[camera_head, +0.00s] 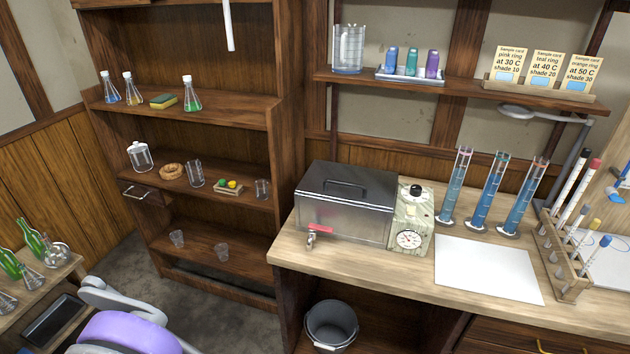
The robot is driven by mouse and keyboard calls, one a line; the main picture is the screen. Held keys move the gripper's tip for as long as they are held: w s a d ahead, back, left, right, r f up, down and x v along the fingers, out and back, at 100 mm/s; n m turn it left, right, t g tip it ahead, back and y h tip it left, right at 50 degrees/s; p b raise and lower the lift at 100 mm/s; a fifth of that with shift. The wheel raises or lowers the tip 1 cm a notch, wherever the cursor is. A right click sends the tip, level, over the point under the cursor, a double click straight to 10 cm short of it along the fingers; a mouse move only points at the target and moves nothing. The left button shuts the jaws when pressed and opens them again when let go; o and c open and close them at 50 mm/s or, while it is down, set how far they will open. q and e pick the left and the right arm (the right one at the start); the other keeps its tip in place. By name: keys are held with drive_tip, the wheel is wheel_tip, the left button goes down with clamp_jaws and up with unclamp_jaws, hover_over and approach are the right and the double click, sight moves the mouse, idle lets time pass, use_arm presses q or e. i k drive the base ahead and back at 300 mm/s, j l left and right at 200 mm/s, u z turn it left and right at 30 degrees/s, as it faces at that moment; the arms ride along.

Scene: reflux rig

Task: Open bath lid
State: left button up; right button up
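The bath (342,221) is a shiny metal box on the left part of the wooden bench. Its dark lid (372,182) lies flat on top and is shut. A black bar handle (345,187) sits on the lid. A control panel (412,216) with a black knob and a round dial adjoins the bath's right side. A tap (312,236) with a red lever sticks out of the bath's front. Neither of my grippers shows in the head view.
Blue-filled cylinders (487,198) stand right of the bath. A white sheet (487,268) lies in front of them. A test tube rack (562,262) is at the right. A wall shelf (460,88) hangs above the bench. A grey bucket (331,325) stands below.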

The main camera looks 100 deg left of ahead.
sight(350, 176)
drive_tip(key=u, duration=3.05)
